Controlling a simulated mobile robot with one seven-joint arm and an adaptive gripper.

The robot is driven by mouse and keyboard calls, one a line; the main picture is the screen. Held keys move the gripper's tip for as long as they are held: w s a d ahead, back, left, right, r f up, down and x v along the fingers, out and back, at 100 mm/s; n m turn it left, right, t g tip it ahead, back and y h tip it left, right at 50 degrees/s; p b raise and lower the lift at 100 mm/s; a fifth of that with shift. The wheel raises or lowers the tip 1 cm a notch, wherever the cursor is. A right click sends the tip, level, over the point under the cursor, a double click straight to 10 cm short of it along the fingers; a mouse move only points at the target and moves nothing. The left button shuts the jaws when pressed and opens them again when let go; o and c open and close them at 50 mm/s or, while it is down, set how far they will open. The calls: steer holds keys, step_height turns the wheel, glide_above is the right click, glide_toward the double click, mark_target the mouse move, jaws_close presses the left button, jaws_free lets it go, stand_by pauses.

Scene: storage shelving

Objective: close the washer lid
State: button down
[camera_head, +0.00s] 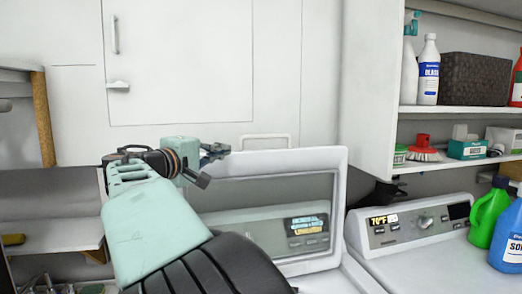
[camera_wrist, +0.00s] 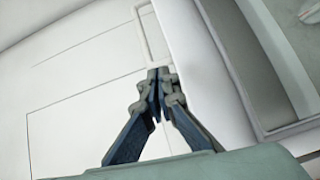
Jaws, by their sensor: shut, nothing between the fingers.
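The washer lid (camera_head: 338,200) stands raised and upright in the middle of the head view, with a white frame around a grey window. A white loop handle (camera_head: 265,137) shows at its top edge. Through the window I see a control panel (camera_head: 308,226) with a lit display. My gripper (camera_head: 218,154) is at the lid's upper left corner. In the wrist view, my gripper (camera_wrist: 158,74) has its fingertips together and empty, close beside the lid's white edge (camera_wrist: 200,75). I cannot tell whether they touch it. The handle also shows just beyond the fingertips (camera_wrist: 154,32).
A second machine (camera_head: 420,240) stands on the right, with a green bottle (camera_head: 487,215) and a blue bottle (camera_head: 508,240) on it. Shelves (camera_head: 450,108) with bottles and a basket (camera_head: 475,78) hang above. A wooden-edged shelf unit (camera_head: 43,120) is at the left.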

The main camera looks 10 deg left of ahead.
steer(key=shift+n+t+y, duration=0.3)
steer(key=shift+n+y, duration=0.1)
steer(key=shift+n, duration=0.5)
steer(key=w+p, duration=0.1)
steer(key=w, duration=0.2)
steer(key=w+p, duration=0.1)
steer(key=w, duration=0.2)
steer(key=w+p, duration=0.1)
steer(key=w, duration=0.2)
steer(key=shift+a, duration=0.25)
steer(key=shift+w+d, duration=0.1)
steer(key=shift+w, duration=0.3)
steer(key=shift+s+f, duration=0.1)
steer(key=shift+f, duration=0.05)
